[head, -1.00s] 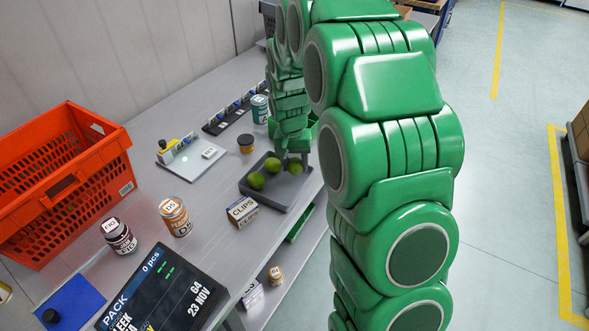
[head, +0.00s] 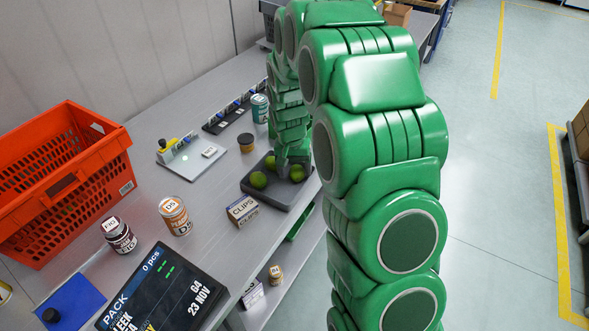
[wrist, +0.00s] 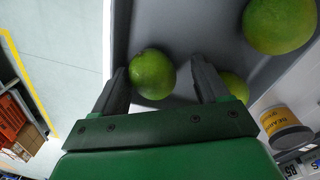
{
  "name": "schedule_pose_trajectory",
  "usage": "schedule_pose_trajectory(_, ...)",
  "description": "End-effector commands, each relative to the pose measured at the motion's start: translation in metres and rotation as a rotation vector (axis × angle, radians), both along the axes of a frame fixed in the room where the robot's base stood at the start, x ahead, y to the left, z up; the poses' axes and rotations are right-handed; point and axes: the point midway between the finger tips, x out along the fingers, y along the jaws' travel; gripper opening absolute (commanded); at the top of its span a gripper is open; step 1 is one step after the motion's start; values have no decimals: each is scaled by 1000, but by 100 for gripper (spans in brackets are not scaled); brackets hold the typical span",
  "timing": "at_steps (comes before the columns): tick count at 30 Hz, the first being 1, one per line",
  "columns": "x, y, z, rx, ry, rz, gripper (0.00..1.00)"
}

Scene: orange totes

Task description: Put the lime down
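Three green limes are in a shallow grey tray (head: 277,193) on the bench. One lime (wrist: 152,74) is between my fingers in the wrist view, close to the left finger, with a gap to the right one. In the head view this is probably the right-hand lime (head: 297,173). A second lime (wrist: 280,22) is at the upper right of the wrist view. A third lime (wrist: 233,86) is partly hidden behind the right finger. My gripper (wrist: 163,82) is open, low over the tray; its fingertips are hard to make out in the head view.
A clips box (head: 242,211) stands in front of the tray, and a dark-lidded jar (head: 246,142) behind it. A tin (head: 175,216), a dark jar (head: 119,235), an orange crate (head: 62,190) and a display (head: 160,292) are to the left. Bare bench lies between them.

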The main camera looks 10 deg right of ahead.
Motion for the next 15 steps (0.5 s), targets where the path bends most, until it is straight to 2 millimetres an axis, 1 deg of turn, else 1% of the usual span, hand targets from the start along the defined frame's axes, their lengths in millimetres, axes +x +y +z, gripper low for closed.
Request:
schedule_pose_trajectory(10,0,0,0,1,0,1,74)
schedule_pose_trajectory(15,2,1,19,0,-6,0,74)
